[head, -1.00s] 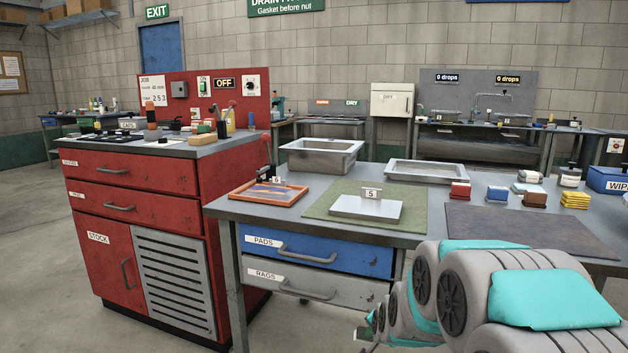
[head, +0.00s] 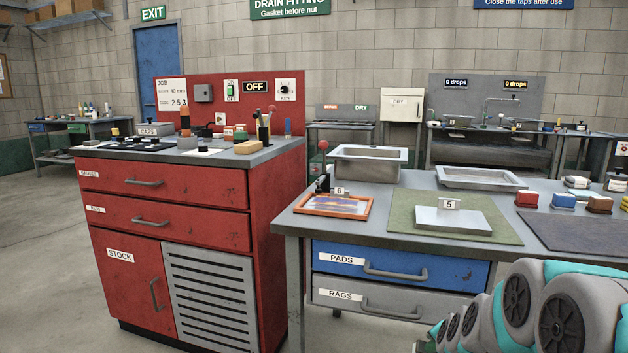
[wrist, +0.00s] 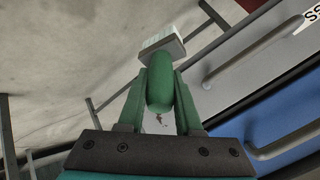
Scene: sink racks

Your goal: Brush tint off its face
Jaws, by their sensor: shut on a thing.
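In the wrist view my gripper (wrist: 160,82) is shut on the green handle (wrist: 159,92) of a brush. The brush head (wrist: 163,45), a pale block with whitish bristles, points away past the fingertips. In the head view the gripper cannot be made out; only my arm shows at the lower right. An orange-framed tray (head: 320,211) marked 6 has bluish-purple and yellowish colour on its face. A plain grey plate (head: 452,219) marked 5 lies on a green mat (head: 402,225). I cannot tell which face carries the tint.
The grey bench (head: 300,226) has blue and grey drawers below. A metal basin (head: 367,162) and a shallow tray (head: 480,177) stand behind the mat. Coloured blocks sit at right near a dark mat (head: 580,230). A red cabinet (head: 195,240) stands left, close to the bench.

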